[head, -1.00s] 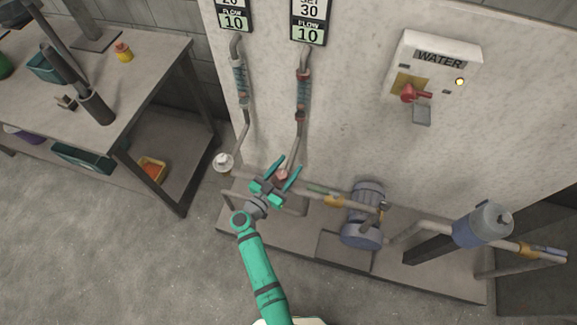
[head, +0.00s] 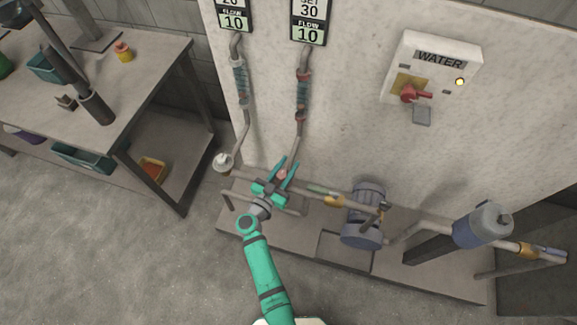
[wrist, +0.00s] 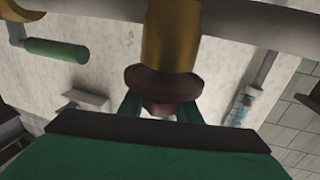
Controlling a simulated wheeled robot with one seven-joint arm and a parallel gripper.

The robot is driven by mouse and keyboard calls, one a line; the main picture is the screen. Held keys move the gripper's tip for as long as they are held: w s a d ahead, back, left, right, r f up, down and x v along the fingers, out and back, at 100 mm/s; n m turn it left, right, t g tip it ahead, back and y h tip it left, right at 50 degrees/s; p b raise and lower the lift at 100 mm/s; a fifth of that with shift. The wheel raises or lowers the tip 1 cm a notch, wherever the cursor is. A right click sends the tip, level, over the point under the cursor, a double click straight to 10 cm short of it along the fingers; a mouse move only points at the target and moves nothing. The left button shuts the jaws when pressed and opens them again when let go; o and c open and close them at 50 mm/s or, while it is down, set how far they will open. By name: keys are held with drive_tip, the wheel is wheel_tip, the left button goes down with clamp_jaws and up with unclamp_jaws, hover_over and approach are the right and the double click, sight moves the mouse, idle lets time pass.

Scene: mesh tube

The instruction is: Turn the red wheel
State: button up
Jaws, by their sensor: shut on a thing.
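The red wheel (wrist: 162,84) shows large in the wrist view as a dark red disc below a brass valve body (wrist: 170,35). The teal fingers of my gripper (wrist: 160,106) stand on either side of the wheel's lower part and are shut on it. In the head view my gripper (head: 282,174) is at the pipe under the second gauge line. Only a small pinkish-red piece of the wheel shows there between the fingers; the rest is hidden by my gripper.
Two panels (head: 309,22) above the pipes both read FLOW 10. A white wheel (head: 223,161) is left of my gripper. A pump (head: 364,215) and a blue-grey cylinder (head: 482,226) stand to the right. A WATER box (head: 436,62) with a red lever is on the wall. Open floor lies in front.

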drive_tip(key=shift+w+a+n+t+y, duration=0.1)
drive_tip(key=shift+a+n+t+y, duration=0.35)
drive_tip(key=shift+n+y, duration=0.95)
drive_tip(key=shift+w+a+n+t+y, duration=0.1)
drive_tip(key=shift+a+n+t+y, duration=0.55)
drive_tip(key=shift+y, duration=1.2)
drive_tip(key=shift+w+a+n+t+y, duration=0.1)
drive_tip(key=shift+n+t+y, duration=0.1)
drive_tip(key=shift+n+y, duration=1.3)
drive_tip(key=shift+a+y, duration=0.15)
drive_tip(key=shift+y, duration=0.6)
drive_tip(key=shift+s+a+n+g+y, duration=0.1)
drive_tip(key=shift+a+n+g+y, duration=0.15)
drive_tip(key=shift+n+y, duration=0.7)
drive_tip(key=shift+s+a+n+g+y, duration=0.1)
drive_tip(key=shift+n+g+y, duration=0.15)
drive_tip(key=shift+n+y, duration=0.7)
drive_tip(key=shift+m+y, duration=0.3)
drive_tip(key=shift+m, duration=0.05)
drive_tip(key=o, duration=1.1)
drive_tip(key=shift+c, duration=0.2)
